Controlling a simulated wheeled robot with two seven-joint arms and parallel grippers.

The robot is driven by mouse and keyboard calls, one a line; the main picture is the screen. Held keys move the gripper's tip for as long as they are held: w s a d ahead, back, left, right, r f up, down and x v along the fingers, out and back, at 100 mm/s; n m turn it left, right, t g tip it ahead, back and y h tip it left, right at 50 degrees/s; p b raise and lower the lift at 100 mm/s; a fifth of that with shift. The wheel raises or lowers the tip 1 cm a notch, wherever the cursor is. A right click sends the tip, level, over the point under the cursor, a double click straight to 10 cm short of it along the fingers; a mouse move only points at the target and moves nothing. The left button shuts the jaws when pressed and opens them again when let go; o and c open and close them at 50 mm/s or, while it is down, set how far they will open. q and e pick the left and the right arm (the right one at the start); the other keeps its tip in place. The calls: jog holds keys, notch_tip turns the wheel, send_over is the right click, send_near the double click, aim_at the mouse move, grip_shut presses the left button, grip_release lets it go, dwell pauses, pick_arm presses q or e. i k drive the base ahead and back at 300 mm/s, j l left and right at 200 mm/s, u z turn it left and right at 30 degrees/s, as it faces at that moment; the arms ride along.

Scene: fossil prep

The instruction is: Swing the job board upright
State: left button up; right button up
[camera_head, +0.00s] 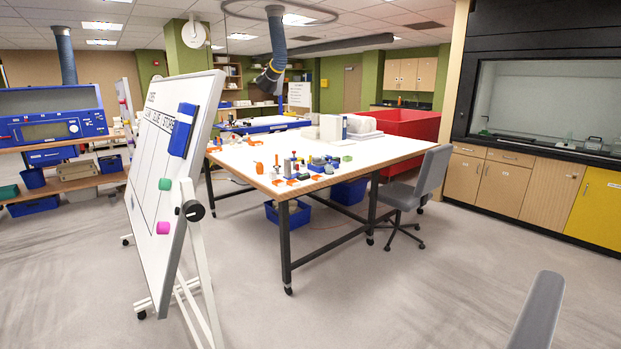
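The job board (148,205) is a white panel on a white wheeled stand (201,265) at the left. It is seen at a steep angle and leans, its top further right than its bottom. A black round pivot knob (193,210) sits at its side edge. Its face has printed headings and lines, a blue holder (183,130) near the top, a green magnet (165,184) and a pink magnet (163,228). Neither of my grippers shows in this view.
A large white worktable (270,158) with small tools and blocks stands right of the board. A grey chair (425,182) is at its right side. A grey rounded piece (537,312) rises at bottom right; I cannot tell what it is. The floor in front is clear.

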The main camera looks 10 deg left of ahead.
aim_at(146, 204)
jog(key=u, duration=1.45)
jog(key=i+j+u, duration=0.15)
jog(key=j+u, duration=0.2)
jog(key=i+j+u, duration=0.15)
jog(key=u, duration=0.2)
jog(key=i+j+u, duration=0.85)
jog(key=u, duration=0.15)
jog(key=i+l+z, duration=0.1)
jog(key=i+z, duration=0.45)
jog(key=z, duration=0.25)
jog(key=i+j+z, duration=0.1)
jog(key=i+z, duration=0.2)
jog(key=z, duration=0.15)
jog(key=i+j+z, duration=0.2)
jog(key=z, duration=0.2)
